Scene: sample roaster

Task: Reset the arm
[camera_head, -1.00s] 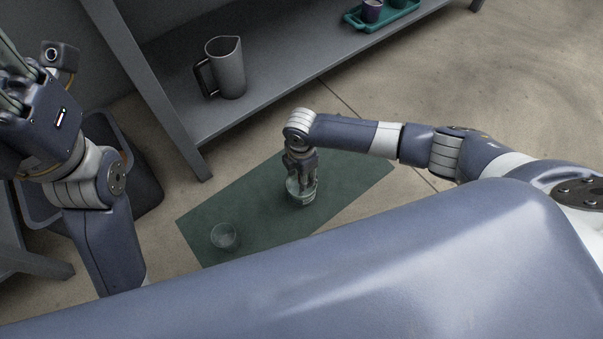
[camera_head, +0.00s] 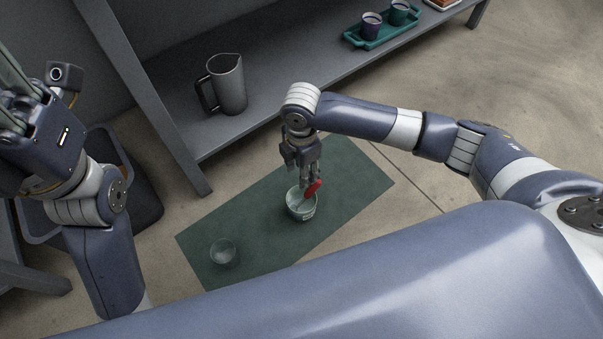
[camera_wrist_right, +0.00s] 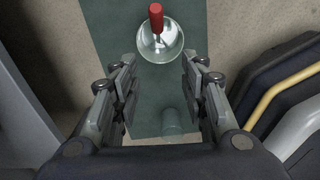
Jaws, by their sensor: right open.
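My right gripper (camera_head: 305,182) hangs pointing down above the green mat (camera_head: 345,165), just over a metal cup (camera_head: 300,207). A red-handled tool (camera_head: 313,188) stands in the cup, its handle sticking up. In the right wrist view the gripper (camera_wrist_right: 160,90) is open and empty. The cup (camera_wrist_right: 160,48) and red handle (camera_wrist_right: 156,18) lie beyond its fingertips there. My left arm is raised at the left edge; its gripper (camera_head: 14,112) is only partly in view and its jaws cannot be made out.
A small clear glass (camera_head: 223,253) stands on the mat's near left part. A grey shelf (camera_head: 280,105) behind holds a dark pitcher (camera_head: 226,85) and a teal tray (camera_head: 385,38) with two cups. A dark bin (camera_head: 135,190) stands at the left. Floor at the right is clear.

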